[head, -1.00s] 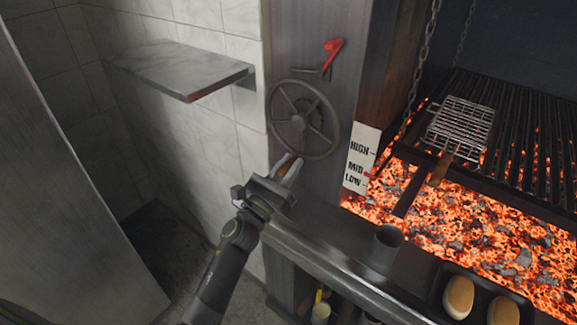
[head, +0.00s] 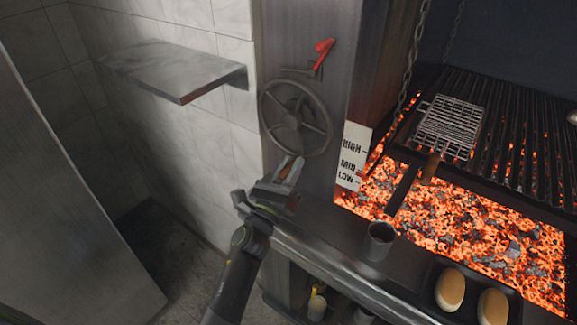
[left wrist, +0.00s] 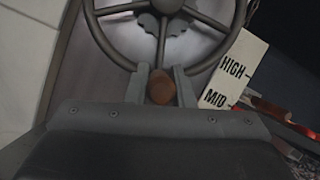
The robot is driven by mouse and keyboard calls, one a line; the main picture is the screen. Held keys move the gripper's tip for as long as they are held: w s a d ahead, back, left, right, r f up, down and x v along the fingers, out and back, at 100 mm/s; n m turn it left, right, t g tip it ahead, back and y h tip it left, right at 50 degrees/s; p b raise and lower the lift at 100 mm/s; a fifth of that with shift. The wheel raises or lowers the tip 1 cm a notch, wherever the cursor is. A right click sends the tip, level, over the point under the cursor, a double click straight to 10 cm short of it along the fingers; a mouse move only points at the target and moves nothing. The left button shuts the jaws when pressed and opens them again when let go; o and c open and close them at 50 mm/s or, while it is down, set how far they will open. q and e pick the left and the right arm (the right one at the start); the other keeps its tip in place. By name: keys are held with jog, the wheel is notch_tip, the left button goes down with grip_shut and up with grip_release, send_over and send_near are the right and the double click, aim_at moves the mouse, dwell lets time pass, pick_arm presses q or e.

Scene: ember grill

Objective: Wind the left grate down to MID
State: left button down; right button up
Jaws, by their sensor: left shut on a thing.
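The dark spoked handwheel (head: 328,130) is on the steel post, left of the fire. My left gripper (head: 289,168) is at the wheel's lower rim, shut on its brown knob (left wrist: 161,88), which shows between the fingers in the left wrist view. A white scale plate (head: 352,155) reads HIGH, MID and LOW from top to bottom. A red pointer tip is near MID, too small to read exactly. The dark barred grate (head: 520,135) hangs on chains over the coals. A red lever (head: 322,48) sits above the wheel. My right gripper is not in view.
Glowing coals (head: 470,225) lie below the grate. A wire basket (head: 450,125) with a wooden handle rests on the grate. A grey cup (head: 379,241) and a tray with two buns (head: 450,289) stand at the front. A steel shelf (head: 175,70) juts from the tiled wall.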

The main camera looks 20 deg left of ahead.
pick_arm(q)
jog(key=c, duration=1.3)
grip_release()
jog(key=shift+d, duration=0.1)
jog(key=shift+o, duration=0.2)
jog(key=shift+s, duration=0.1)
jog(key=shift+s+f, duration=0.2)
jog(key=shift+s, duration=0.05)
jog(key=b+v, duration=0.4)
jog(key=v, duration=1.2)
jog(key=shift+s+a+b, duration=0.2)
jog(key=shift+s+b, duration=0.15)
jog(key=shift+b, duration=0.05)
